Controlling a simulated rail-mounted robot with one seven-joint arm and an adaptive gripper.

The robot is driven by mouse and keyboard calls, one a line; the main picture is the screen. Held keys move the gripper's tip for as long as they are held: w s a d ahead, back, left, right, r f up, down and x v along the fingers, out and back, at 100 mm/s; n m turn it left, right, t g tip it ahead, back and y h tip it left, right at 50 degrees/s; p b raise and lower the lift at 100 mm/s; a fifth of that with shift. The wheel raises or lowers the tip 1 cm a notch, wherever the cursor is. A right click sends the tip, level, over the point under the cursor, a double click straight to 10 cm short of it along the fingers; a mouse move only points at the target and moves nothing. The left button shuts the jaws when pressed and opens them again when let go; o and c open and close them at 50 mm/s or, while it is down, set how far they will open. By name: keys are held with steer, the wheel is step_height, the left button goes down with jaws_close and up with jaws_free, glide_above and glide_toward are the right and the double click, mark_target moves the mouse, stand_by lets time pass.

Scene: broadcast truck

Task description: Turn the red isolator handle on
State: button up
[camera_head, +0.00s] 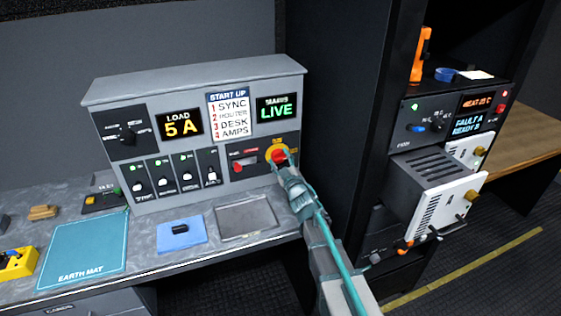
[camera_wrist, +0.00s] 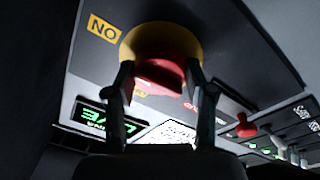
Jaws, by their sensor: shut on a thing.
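The red isolator handle (camera_head: 279,156) sits on a yellow round plate (camera_head: 269,149) at the lower right of the grey console's front. My gripper (camera_head: 284,168) reaches it from the front right, and its fingers cover part of it. In the wrist view the red handle (camera_wrist: 160,72) lies between the two fingers (camera_wrist: 160,78), which are shut on it. A yellow label (camera_wrist: 103,30) reading ON, upside down, is beside the yellow plate (camera_wrist: 150,36) in that view. The handle's exact angle is hard to tell.
The console (camera_head: 190,85) shows LOAD 5 A and a green LIVE display (camera_head: 277,107). A smaller red knob (camera_head: 237,166) and several switches are left of the handle. A dark rack (camera_head: 335,110) stands close on the right. The desk holds an earth mat (camera_head: 84,248) and a grey tray (camera_head: 272,228).

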steer(key=shift+m, duration=0.5)
steer(key=o, duration=1.2)
steer(key=v, duration=1.2)
steer(key=shift+a, duration=0.15)
